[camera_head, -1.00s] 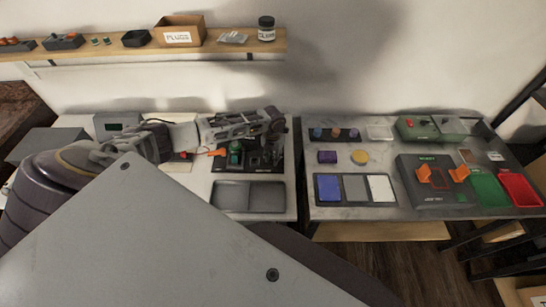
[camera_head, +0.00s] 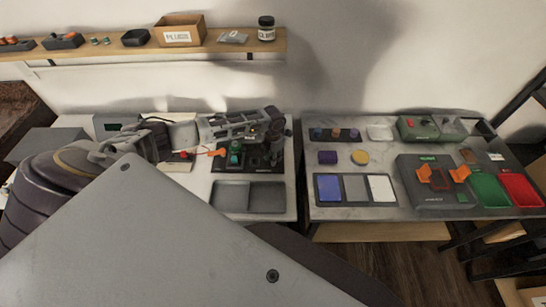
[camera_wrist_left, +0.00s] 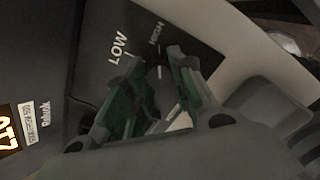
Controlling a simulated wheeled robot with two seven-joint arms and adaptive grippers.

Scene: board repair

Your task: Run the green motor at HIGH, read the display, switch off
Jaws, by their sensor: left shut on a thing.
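The green motor (camera_head: 235,152) stands on a black board at the right end of the left table. My left gripper (camera_head: 272,135) is over that board, just right of the motor. In the left wrist view, its two fingers (camera_wrist_left: 150,90) are shut on a small dial knob (camera_wrist_left: 158,85) on a dark panel. The labels LOW (camera_wrist_left: 117,47) and HIGH (camera_wrist_left: 157,32) show beyond the fingers. A white mark lies between the fingers, below HIGH. An orange-lit display (camera_wrist_left: 8,135) is cut by the left edge, so its full reading is hidden. My right gripper is not visible.
The right table holds a fixture with orange clamps (camera_head: 437,185) and coloured bins. A shelf runs above.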

